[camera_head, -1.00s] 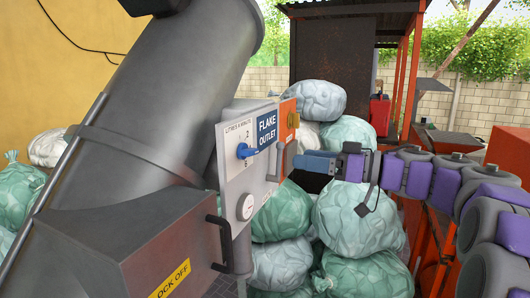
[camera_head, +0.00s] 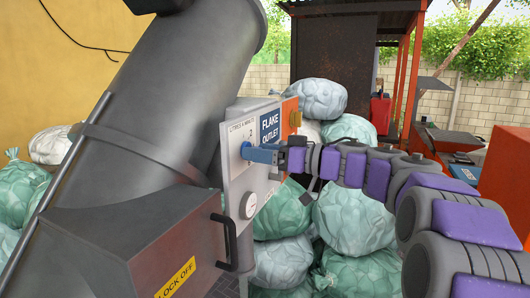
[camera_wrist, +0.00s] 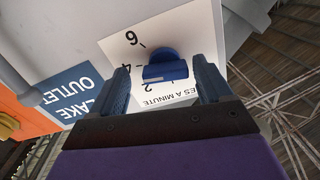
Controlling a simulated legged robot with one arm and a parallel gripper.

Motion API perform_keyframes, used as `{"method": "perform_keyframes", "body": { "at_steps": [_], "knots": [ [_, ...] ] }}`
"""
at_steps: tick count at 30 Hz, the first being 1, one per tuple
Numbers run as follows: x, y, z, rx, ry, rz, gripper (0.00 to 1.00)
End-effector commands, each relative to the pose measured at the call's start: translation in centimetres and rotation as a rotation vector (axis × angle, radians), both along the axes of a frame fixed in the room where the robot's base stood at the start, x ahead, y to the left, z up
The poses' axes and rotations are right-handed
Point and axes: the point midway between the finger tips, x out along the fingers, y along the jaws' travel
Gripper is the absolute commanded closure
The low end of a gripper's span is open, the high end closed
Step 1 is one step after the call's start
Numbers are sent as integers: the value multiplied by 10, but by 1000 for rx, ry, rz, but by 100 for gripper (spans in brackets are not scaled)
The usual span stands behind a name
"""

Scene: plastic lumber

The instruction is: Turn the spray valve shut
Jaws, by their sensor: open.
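The spray valve is a blue knob (camera_wrist: 165,68) on a white dial plate with numbers, seen in the wrist view between my two fingers. In the head view the blue knob (camera_head: 246,151) shows at the left end of my gripper, on the grey panel (camera_head: 236,185). My gripper (camera_wrist: 163,85) is open, with one blue finger on each side of the knob. I cannot tell whether either finger touches it. In the head view my gripper (camera_head: 262,154) reaches in from the right and hides part of the panel.
A "FLAKE OUTLET" sign (camera_head: 270,127) and an orange plate with a yellow knob (camera_head: 294,117) sit beside the dial. A round white gauge (camera_head: 249,205) is below. A grey box with a handle (camera_head: 150,240) juts out front left. Bulging sacks (camera_head: 355,215) are stacked behind.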

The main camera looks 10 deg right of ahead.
Motion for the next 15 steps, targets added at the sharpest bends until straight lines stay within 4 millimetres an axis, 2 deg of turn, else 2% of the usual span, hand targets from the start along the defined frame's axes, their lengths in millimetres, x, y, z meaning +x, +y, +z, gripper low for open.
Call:
{"method": "perform_keyframes", "body": {
  "at_steps": [2,15],
  "knots": [
    [0,2,0,-1,0,1,21],
    [-2,-8,0,4,0,1,63]
  ]
}}
